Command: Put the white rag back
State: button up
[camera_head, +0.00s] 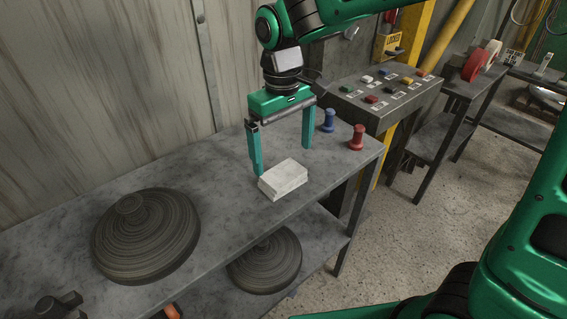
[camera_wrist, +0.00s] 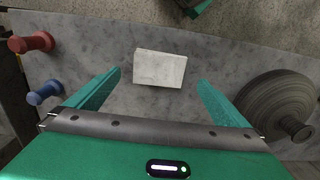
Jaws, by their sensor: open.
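The white rag (camera_head: 283,179) is a folded, block-like white piece lying flat on the grey metal table (camera_head: 225,165) near its front edge. It also shows in the wrist view (camera_wrist: 160,69), ahead of the fingers and roughly centred between them. My gripper (camera_head: 282,157) is open and empty, pointing down over the table just behind the rag. Its two teal fingers are spread wide, and they show in the wrist view (camera_wrist: 158,83) on either side of the rag's near edge. No finger visibly touches the rag.
A blue knob-shaped piece (camera_head: 328,121) and a red one (camera_head: 357,138) stand on the table to the right. A ridged dark dish (camera_head: 146,235) lies on the left, another (camera_head: 265,262) on the lower shelf. A button panel (camera_head: 385,90) stands behind right.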

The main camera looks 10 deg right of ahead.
aim_at(287, 173)
notch_tip(287, 173, up, 6)
jog(key=shift+f, duration=0.25)
jog(key=s+d+f+m, duration=0.1)
jog(key=s+d+m, duration=0.2)
jog(key=d, duration=0.8)
jog(key=s+d+f+m, duration=0.1)
jog(key=s+d+m, duration=0.15)
jog(key=d, duration=0.95)
jog(key=s+d+f+m, duration=0.2)
jog(key=s+d+m, duration=0.2)
jog(key=s+d, duration=0.2)
jog(key=s+d+f+m, duration=0.3)
jog(key=s+d, duration=0.3)
jog(key=s, duration=0.3)
jog(key=shift+s+d+f+m, duration=0.15)
jog(key=shift+d+f+m, duration=0.05)
jog(key=shift+m, duration=0.15)
